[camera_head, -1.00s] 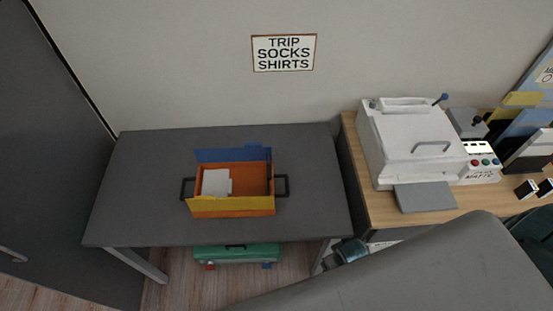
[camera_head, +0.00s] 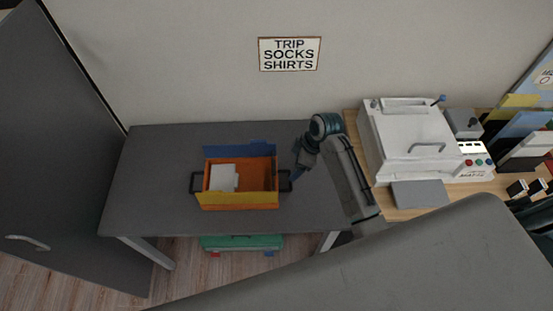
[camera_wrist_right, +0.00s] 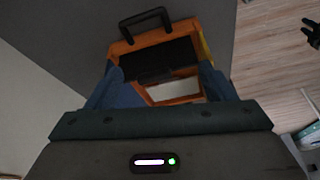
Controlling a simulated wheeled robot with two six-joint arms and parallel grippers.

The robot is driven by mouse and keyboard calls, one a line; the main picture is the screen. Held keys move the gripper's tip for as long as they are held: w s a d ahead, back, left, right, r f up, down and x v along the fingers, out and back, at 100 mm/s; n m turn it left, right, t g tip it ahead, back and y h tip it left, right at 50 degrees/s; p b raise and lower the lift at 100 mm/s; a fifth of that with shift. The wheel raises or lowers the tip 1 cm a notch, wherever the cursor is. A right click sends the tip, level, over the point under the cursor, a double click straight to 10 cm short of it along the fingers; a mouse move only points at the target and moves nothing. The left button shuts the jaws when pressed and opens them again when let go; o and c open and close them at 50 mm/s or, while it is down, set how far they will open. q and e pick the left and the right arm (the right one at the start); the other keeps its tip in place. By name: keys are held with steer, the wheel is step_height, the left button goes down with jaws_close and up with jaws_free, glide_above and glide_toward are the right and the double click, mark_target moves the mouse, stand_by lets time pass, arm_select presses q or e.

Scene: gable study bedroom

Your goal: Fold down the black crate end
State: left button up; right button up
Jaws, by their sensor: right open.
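The orange crate (camera_head: 240,206) stands on the grey desk, with a raised blue panel (camera_head: 253,149) at its back and a yellow panel along its front. Its black end (camera_head: 275,178) is at the right; in the right wrist view the black panel (camera_wrist_right: 178,52) lies near the black handle (camera_wrist_right: 146,17). I cannot tell its exact tilt. My right gripper (camera_head: 298,174) is beside and above the crate's right end, pointing down. In the wrist view its open fingers (camera_wrist_right: 163,80) frame part of the crate, with nothing clearly held. My left gripper is out of view.
White paper or cloth (camera_head: 223,178) lies inside the crate. The grey desk (camera_head: 150,190) is clear on the left. A green case (camera_head: 240,242) is beneath it. A white machine (camera_head: 410,135) stands on the wooden table at right. A grey door (camera_head: 70,150) is at left.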

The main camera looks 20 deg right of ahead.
mark_target(274, 166)
steer(key=w+a+r+n, duration=0.1)
steer(key=w+r+n, duration=0.2)
steer(key=w+r, duration=0.15)
steer(key=shift+y, duration=0.5)
steer(key=p+x, duration=0.1)
steer(key=x, duration=0.2)
steer(key=p+x, duration=0.1)
steer(key=x, duration=0.2)
steer(key=s+p+x, duration=0.1)
steer(key=x, duration=0.2)
steer(key=shift+s+a+p, duration=0.1)
steer(key=shift+a+p, duration=0.1)
steer(key=shift+p, duration=0.1)
steer(key=shift+a+f, duration=0.15)
steer(key=shift+f, duration=0.4)
